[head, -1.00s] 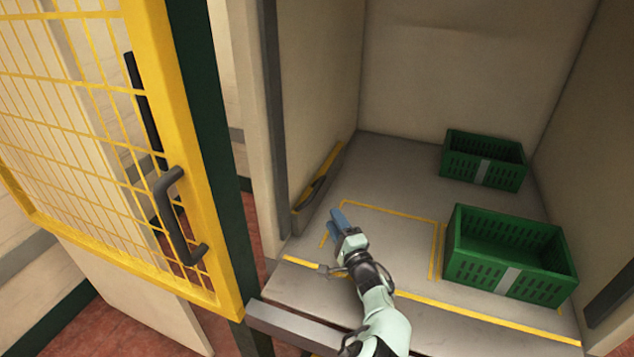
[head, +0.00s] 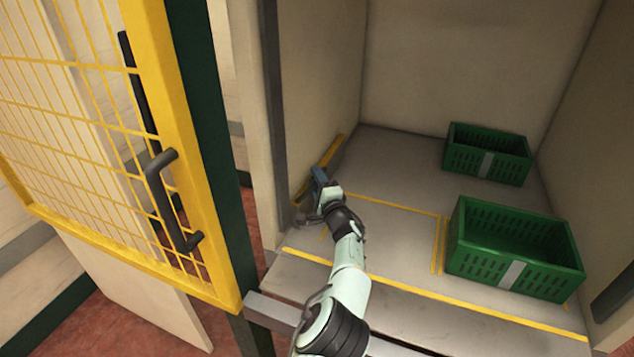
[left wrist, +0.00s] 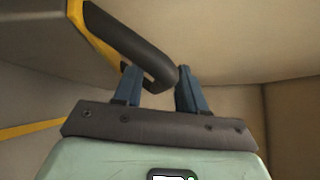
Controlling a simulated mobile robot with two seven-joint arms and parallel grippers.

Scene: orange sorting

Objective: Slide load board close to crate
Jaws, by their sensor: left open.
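The load board (head: 338,147), with a yellow edge, stands low against the left wall of the bay, partly hidden by my left gripper (head: 320,178). In the left wrist view, the board's dark handle (left wrist: 122,40) reaches down to the open blue fingers of my left gripper (left wrist: 157,76). The handle's end is between or just in front of the fingertips; I cannot tell whether they touch. A near green crate (head: 514,250) and a far green crate (head: 487,154) stand at the right of the bay. My right gripper is not in view.
A yellow mesh door (head: 212,235) with a dark handle stands open at the left. Yellow lines (head: 395,206) mark a clear area of floor between board and crates. The bay's back wall (head: 460,65) and side walls enclose the space.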

